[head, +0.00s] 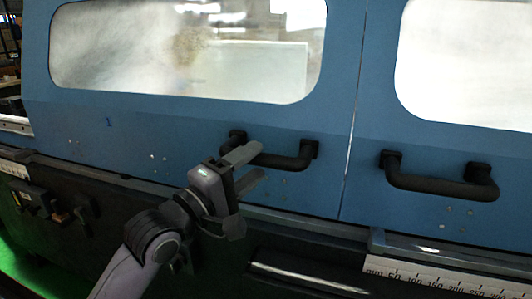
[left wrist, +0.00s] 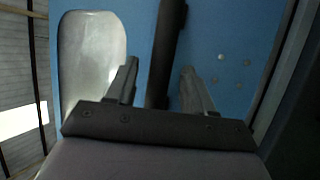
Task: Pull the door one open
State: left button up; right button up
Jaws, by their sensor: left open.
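Door one (head: 180,122) is the blue sliding panel on the left of the head view, marked with a "1" and fitted with a long window. Its black bar handle (head: 285,160) sits near its lower right corner. My left gripper (head: 252,166) is open at the left part of this handle. In the left wrist view the dark handle bar (left wrist: 167,50) runs between the two spread fingers (left wrist: 160,85). I cannot tell whether either finger touches the bar. A narrow bright gap shows at the door's right edge. My right gripper is not in view.
A second blue door (head: 440,155) with its own black handle (head: 440,185) stands to the right. Below the doors run a dark machine ledge and a white ruler scale (head: 430,278). Dark knobs and blocks (head: 50,205) sit at the lower left.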

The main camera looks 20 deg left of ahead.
pick_arm(q)
jog(key=shift+x, duration=2.3)
grip_shut()
